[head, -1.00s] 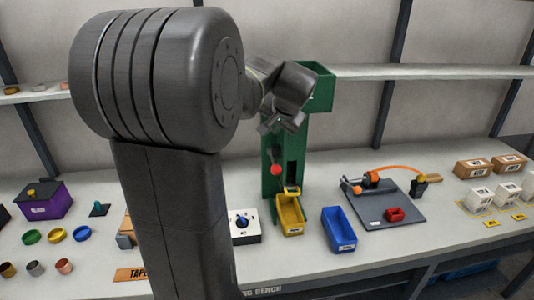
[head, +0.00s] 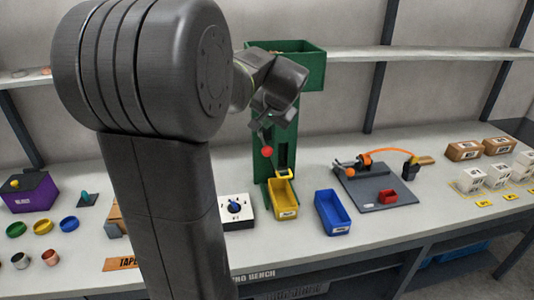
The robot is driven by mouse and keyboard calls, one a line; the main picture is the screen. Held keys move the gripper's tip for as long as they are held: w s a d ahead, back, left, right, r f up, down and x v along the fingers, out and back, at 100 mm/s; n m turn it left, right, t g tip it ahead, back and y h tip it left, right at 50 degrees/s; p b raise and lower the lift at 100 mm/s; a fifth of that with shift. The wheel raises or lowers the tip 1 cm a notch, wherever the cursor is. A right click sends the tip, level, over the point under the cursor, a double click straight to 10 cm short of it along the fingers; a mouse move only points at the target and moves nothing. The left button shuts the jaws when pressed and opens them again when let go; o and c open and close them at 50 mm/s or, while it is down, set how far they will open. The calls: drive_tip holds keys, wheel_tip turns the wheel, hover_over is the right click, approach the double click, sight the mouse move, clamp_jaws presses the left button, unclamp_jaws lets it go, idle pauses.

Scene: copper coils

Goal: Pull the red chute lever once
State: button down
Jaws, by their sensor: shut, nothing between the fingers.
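The green chute tower (head: 308,68) stands on the bench at the middle of the head view. Its red-knobbed lever (head: 267,152) is on the tower's front, with a short dark rod above the knob. My gripper (head: 262,124) is shut and empty, in front of the tower just above the red knob. I cannot tell whether its fingers touch the lever rod. My wrist hides part of the tower's upper front.
A yellow bin (head: 284,212) sits at the tower's foot, with a blue bin (head: 332,212) to its right. A white box with a blue knob (head: 235,207) is to the left. A grey plate with an orange-armed device (head: 375,190) lies further right.

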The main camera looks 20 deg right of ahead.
sight(268, 150)
drive_tip(key=shift+s+f+b, duration=0.2)
drive_tip(key=shift+f+b, duration=0.9)
drive_tip(key=shift+f, duration=0.85)
idle(0.4)
drive_tip(key=shift+f+b, duration=0.35)
drive_tip(key=shift+f, duration=0.05)
drive_tip(key=shift+s+a+f+b, duration=0.1)
drive_tip(key=shift+s+f+b, duration=0.05)
drive_tip(key=shift+f+b, duration=0.85)
drive_tip(key=shift+s+f+b, duration=0.1)
drive_tip(key=shift+f+b, duration=0.6)
drive_tip(key=shift+f, duration=0.5)
idle(1.7)
drive_tip(key=shift+r, duration=0.1)
idle(0.5)
drive_tip(key=shift+w+r+p, duration=0.15)
drive_tip(key=shift+r+p, duration=0.9)
drive_tip(key=shift+r, duration=0.25)
drive_tip(key=shift+w+r+p, duration=0.15)
drive_tip(key=shift+r+p, duration=0.85)
drive_tip(key=shift+r, duration=0.25)
